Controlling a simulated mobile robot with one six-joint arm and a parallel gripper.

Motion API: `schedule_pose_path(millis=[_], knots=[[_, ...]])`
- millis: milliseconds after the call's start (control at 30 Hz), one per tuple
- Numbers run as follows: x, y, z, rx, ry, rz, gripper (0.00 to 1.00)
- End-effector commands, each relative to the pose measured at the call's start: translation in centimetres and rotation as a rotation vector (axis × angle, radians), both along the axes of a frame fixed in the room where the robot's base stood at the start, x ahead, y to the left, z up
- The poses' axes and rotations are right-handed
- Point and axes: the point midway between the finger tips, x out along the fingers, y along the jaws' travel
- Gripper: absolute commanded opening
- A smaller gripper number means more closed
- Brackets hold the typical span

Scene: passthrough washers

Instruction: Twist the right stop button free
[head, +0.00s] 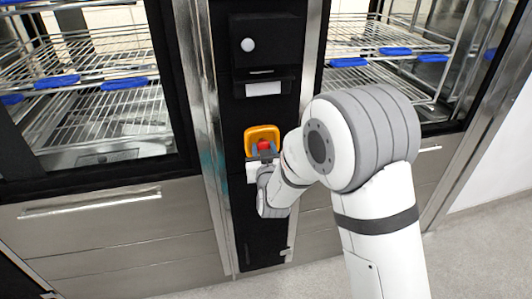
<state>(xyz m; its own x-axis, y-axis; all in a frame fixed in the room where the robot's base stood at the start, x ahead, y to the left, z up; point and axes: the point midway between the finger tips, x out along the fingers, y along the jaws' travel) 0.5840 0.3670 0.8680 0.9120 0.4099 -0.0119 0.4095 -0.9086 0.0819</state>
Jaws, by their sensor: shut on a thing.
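The stop button (265,146) is a red knob on a yellow-orange housing (262,132). It sits on the black panel between the two washers. My gripper (263,151) is at the button from below, with its grey fingers on either side of the red knob. The fingers are shut on the knob. My wrist and arm hide the lower part of the housing and the panel just below it.
Washers with glass fronts and wire racks (105,65) with blue clips stand on both sides of the panel. A black box with a white round knob (248,45) and a white label (263,88) are above the button. Grey floor lies at the lower right.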

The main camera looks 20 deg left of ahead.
Motion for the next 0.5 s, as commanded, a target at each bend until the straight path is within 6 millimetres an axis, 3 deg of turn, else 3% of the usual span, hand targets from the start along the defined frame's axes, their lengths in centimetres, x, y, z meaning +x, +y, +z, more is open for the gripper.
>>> schedule_pose_path(millis=[500], knots=[[0.27,-0.24,-0.18,0.314,0.179,-0.008,0.14]])
